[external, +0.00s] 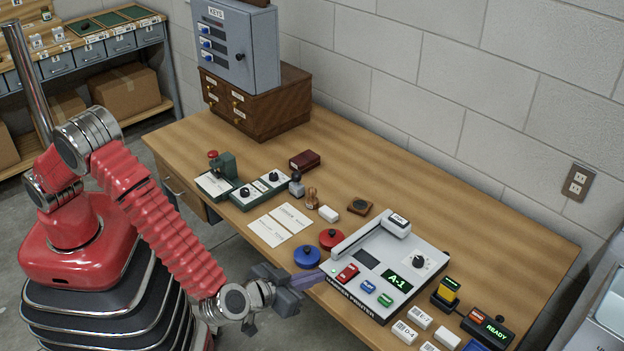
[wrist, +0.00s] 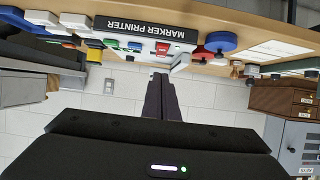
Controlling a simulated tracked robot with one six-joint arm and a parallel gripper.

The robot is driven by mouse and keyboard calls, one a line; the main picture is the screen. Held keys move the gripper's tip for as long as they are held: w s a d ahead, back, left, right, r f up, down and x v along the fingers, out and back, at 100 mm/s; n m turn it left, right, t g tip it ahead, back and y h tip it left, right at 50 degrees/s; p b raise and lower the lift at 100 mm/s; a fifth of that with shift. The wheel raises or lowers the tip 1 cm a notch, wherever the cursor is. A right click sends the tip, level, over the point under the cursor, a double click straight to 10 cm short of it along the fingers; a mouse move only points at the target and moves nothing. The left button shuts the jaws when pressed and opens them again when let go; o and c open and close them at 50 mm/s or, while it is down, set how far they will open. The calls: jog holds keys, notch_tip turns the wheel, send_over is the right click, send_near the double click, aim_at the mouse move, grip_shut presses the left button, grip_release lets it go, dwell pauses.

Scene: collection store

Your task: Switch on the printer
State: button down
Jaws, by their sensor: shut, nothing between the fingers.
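The marker printer (external: 397,243) is a pale grey panel with a dark front on the wooden desk. It also shows in the wrist view (wrist: 145,28). A red rocker switch (external: 347,274) sits at its near left corner, beside a small green light. Blue (external: 368,286) and green (external: 385,299) buttons lie to its right. Its display (external: 397,282) is lit and reads A-1. My gripper (external: 320,274) is shut and empty, its fingertips by the printer's left edge, close to the red switch. In the wrist view, the shut fingers (wrist: 161,77) point toward the red switch (wrist: 162,48); contact is unclear.
Blue (external: 307,257) and red (external: 332,239) round pads lie left of the printer. Several white labelled blocks (external: 420,317) and a device reading READY (external: 488,328) stand at its right. Paper sheets (external: 282,225) lie farther left. The desk's back right is clear.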

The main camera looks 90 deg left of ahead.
jog(key=shift+s+d+r, duration=0.1)
jog(key=shift+s+d, duration=0.9)
jog(key=shift+s, duration=0.05)
jog(key=s+a+f+m+g, duration=0.2)
jog(key=s+f+m+g, duration=0.1)
jog(key=s+f+m, duration=0.3)
jog(key=s+a+r+m+g+h, duration=0.2)
jog(key=s+a+r+m+g, duration=0.15)
jog(key=s, duration=0.55)
jog(key=s+a+r+t+h, duration=0.1)
jog(key=s+a+r+h, duration=0.1)
jog(key=s+a+r, duration=0.2)
jog(key=s+a+r+t+h, duration=0.1)
jog(key=s+a+r, duration=0.3)
jog(key=s+r, duration=0.6)
jog(key=s+a+r+t+h, duration=0.1)
jog(key=s+a+r+h, duration=0.3)
jog(key=s+r, duration=0.3)
jog(key=shift+s+a, duration=0.45)
jog(key=shift+s, duration=1.3)
